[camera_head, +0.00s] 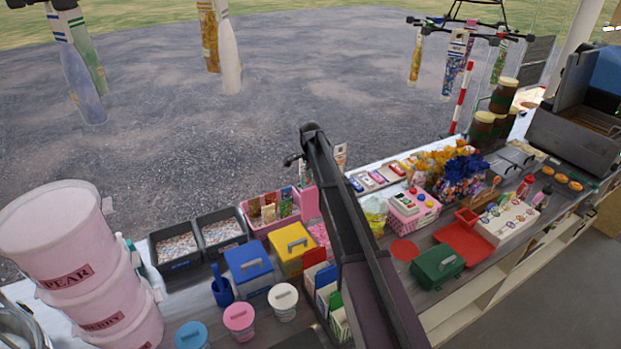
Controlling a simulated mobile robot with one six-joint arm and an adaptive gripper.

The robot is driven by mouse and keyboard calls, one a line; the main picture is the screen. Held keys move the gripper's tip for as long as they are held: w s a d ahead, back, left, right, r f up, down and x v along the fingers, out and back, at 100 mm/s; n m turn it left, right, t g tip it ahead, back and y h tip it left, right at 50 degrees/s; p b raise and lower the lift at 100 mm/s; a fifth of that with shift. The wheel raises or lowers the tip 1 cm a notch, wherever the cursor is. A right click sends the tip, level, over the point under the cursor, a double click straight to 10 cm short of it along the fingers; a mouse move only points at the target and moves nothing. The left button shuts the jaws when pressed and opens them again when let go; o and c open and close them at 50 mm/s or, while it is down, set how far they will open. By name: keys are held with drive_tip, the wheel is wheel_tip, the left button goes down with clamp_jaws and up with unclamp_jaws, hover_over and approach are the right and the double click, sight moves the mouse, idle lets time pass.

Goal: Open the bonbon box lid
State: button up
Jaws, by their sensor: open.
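Several lidded boxes stand on the counter, and I cannot tell which one is the bonbon box. A blue-lidded box (240,257) with a grey handle and a yellow-lidded box (285,257) with a grey handle sit side by side left of my arm; both look shut. A dark green box (428,267) with a handle sits right of my arm and also looks shut. A pink container (310,204) behind the yellow box has a raised pink panel. My dark arm crosses the middle of the view and hides part of the counter. My gripper does not show clearly.
Pink buckets (90,270) stack at the left. Black trays (175,250) of sweets, small lidded tubs (238,318) and upright coloured cards (327,280) crowd the near left. A red tray (462,240) and a white rack (508,221) lie right. Bottles (228,55) hang above.

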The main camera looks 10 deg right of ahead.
wheel_tip(320, 180, up, 9)
drive_tip(key=p, duration=0.8)
drive_tip(key=shift+s, duration=0.15)
